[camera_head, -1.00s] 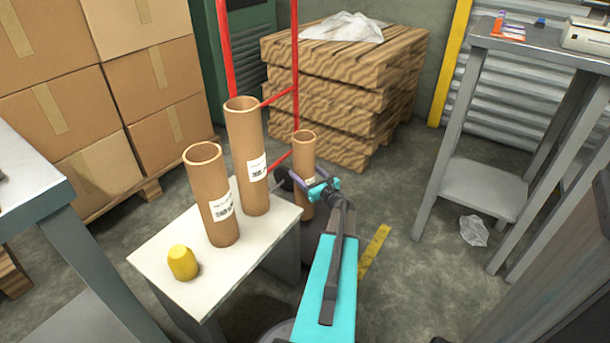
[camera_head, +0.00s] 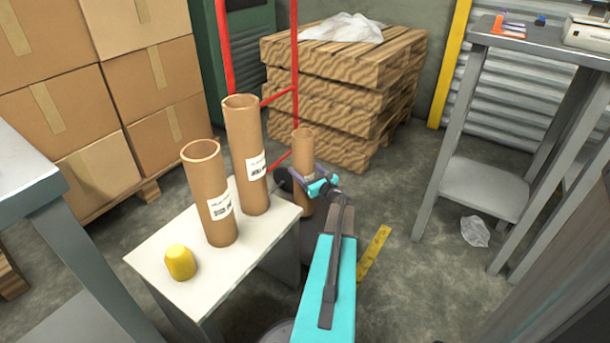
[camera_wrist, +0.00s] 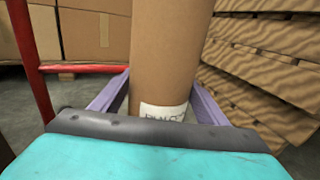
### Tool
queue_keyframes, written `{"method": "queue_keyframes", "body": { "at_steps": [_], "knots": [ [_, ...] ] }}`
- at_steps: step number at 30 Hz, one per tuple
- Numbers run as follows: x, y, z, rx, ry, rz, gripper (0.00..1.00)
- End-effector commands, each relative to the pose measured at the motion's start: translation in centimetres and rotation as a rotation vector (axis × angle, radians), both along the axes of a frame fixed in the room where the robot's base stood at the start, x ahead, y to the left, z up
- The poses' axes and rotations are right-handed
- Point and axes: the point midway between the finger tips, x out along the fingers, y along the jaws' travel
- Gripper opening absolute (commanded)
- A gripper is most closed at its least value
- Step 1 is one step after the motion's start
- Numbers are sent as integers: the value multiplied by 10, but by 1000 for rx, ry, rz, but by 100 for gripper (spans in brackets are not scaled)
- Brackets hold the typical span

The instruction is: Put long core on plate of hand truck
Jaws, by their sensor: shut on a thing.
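Three brown cardboard cores show in the head view. A tall core (camera_head: 246,160) and a somewhat shorter core (camera_head: 210,190) stand upright on a small white-topped table (camera_head: 150,258). A thinner core (camera_head: 303,150) is upright between the fingers of my gripper (camera_head: 306,178), at the table's far right corner. The wrist view shows this core (camera_wrist: 168,60) with a white label low between the purple fingers. My gripper is shut on it. Its bottom end is partly hidden, and I cannot tell what it rests on. The red hand truck frame (camera_head: 295,70) stands behind; its plate is hidden.
A yellow rounded piece (camera_head: 180,262) sits on the near part of the small table. Stacked wooden pallets (camera_head: 340,90) stand behind the hand truck, with cardboard boxes (camera_head: 95,100) at the left. A grey bench (camera_head: 490,190) stands right. The floor between is mostly clear.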

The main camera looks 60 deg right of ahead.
Motion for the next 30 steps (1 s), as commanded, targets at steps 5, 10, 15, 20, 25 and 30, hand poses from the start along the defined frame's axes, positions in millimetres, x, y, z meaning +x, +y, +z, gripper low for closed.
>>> {"method": "queue_keyframes", "body": {
  "at_steps": [5,10,15,20,25,30],
  "knots": [
    [0,0,-20,0,-2,0,39],
    [0,1,-22,-1,-2,0,39],
    [0,1,-22,-1,-2,1,39],
    [0,1,-24,-1,-2,1,39],
    [1,1,-25,0,-1,1,83],
    [1,1,-25,0,-1,1,87]
  ]
}}
